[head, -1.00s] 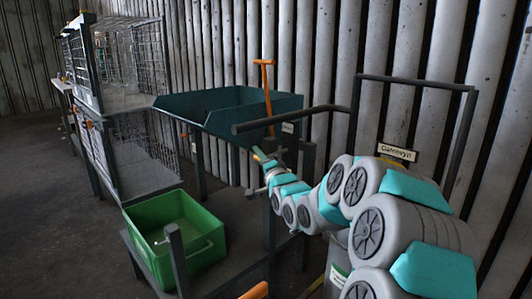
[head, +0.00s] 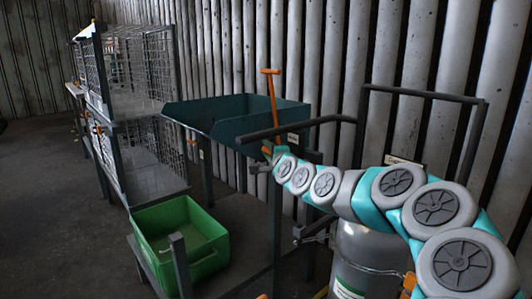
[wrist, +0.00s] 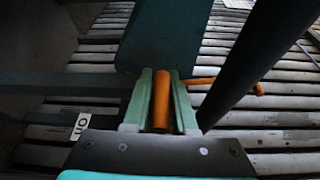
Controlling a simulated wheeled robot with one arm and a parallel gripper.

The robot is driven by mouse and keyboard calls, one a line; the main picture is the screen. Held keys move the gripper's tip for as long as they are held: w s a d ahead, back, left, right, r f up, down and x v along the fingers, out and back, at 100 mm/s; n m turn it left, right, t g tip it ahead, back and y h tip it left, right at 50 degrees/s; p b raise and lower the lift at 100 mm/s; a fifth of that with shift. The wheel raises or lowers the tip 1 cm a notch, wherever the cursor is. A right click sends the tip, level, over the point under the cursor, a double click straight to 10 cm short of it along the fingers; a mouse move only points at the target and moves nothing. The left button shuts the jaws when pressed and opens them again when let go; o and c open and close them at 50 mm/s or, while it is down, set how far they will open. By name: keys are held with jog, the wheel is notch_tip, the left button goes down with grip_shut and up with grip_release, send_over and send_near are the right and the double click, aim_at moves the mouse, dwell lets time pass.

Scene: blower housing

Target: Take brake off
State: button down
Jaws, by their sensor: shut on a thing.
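My gripper (wrist: 160,80) is shut on an orange cylindrical handle, which I take to be the brake lever (wrist: 161,105), in the middle of the wrist view. The handle lies lengthwise between the two pale green fingers. In the head view my gripper (head: 273,155) is small, at the front edge of the teal hopper, and a bit of orange (head: 267,150) shows at its tip. The lever's pivot is hidden. A white label reading "on" (wrist: 80,126) is left of the fingers in the wrist view.
An orange T-handled tool (head: 271,95) stands at the teal hopper (head: 205,105). A dark bar (head: 295,128) runs just above my forearm. A green crate (head: 215,255) is below left. Wire cages (head: 145,70) stand farther left. Open floor lies at left.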

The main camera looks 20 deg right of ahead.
jog(key=shift+d+r, duration=0.15)
jog(key=shift+d, duration=0.15)
jog(key=c, duration=0.8)
grip_release()
jog(key=shift+d, duration=0.1)
jog(key=shift+o, duration=0.2)
jog(key=s+b, duration=0.1)
jog(key=s, duration=0.6)
jog(key=shift+s+a, duration=0.25)
jog(key=shift+s, duration=0.15)
